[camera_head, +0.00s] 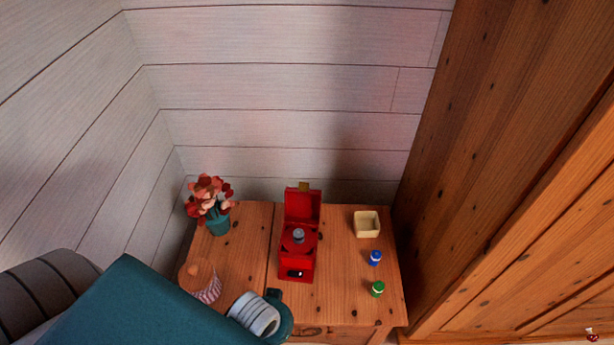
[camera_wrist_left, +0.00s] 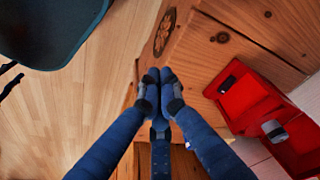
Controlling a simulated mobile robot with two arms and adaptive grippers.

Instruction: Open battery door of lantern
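A red boxy lantern (camera_head: 296,262) stands on the wooden table, with a small dark slot on its front. A red panel (camera_head: 302,206) with a gold-coloured tab on top stands upright at its back. A grey round piece (camera_head: 298,236) sits between them. I cannot tell which part is the battery door. In the left wrist view the lantern (camera_wrist_left: 240,101) is at the right, its grey piece (camera_wrist_left: 274,131) visible. My left gripper (camera_wrist_left: 158,77) has its blue fingers together, empty, above the table and apart from the lantern. My right gripper is not in view.
A blue battery-like piece (camera_head: 375,258), a green one (camera_head: 377,289) and a cream tray (camera_head: 367,234) are right of the lantern. A potted flower (camera_head: 216,222) and a striped cup-like item (camera_head: 204,286) are left. A wooden wall (camera_head: 480,180) bounds the right side.

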